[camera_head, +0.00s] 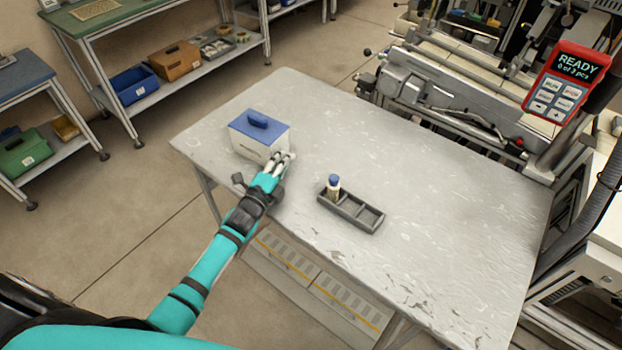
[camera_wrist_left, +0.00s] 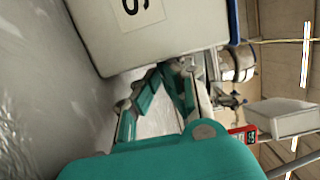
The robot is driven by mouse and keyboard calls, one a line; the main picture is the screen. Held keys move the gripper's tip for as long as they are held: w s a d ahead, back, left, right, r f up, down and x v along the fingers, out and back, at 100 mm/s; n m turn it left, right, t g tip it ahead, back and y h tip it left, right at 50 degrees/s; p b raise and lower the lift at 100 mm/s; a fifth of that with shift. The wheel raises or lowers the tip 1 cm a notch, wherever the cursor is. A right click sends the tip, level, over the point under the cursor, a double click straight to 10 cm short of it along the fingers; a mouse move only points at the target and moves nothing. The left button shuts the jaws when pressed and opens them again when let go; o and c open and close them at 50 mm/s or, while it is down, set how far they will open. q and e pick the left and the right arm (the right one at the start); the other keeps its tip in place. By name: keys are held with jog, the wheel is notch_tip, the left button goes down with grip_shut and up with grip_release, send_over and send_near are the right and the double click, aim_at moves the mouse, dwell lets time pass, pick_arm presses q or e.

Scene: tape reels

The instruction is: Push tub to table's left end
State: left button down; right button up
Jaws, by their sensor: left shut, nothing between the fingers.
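The tub (camera_head: 252,141) is a white box with a blue lid and a blue handle. It stands upright near the left end of the grey table (camera_head: 420,190). My left gripper (camera_head: 284,157) is shut and empty, with its fingers at the tub's right side. In the left wrist view the tub's pale wall (camera_wrist_left: 150,40) with a printed label fills the top, and the shut fingers (camera_wrist_left: 170,75) are close against its edge. I cannot tell for certain whether they touch. My right gripper is not in view.
A dark grey divided tray (camera_head: 352,210) stands right of the gripper, with a blue-capped bottle (camera_head: 333,186) in its left compartment. A machine with a red display panel (camera_head: 557,84) stands behind the table. Shelves stand at the left.

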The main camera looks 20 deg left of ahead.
pick_arm(q)
jog(key=w+a+b, duration=0.2)
jog(key=a, duration=0.3)
jog(key=w+a+b, duration=0.2)
jog(key=a, duration=0.3)
jog(key=w+a+b, duration=0.2)
jog(key=a, duration=0.3)
jog(key=shift+a+f, duration=0.25)
jog(key=shift+a, duration=0.05)
jog(key=shift+w+a+r+b, duration=0.1)
jog(key=shift+a+r+b, duration=0.15)
jog(key=shift+a, duration=0.25)
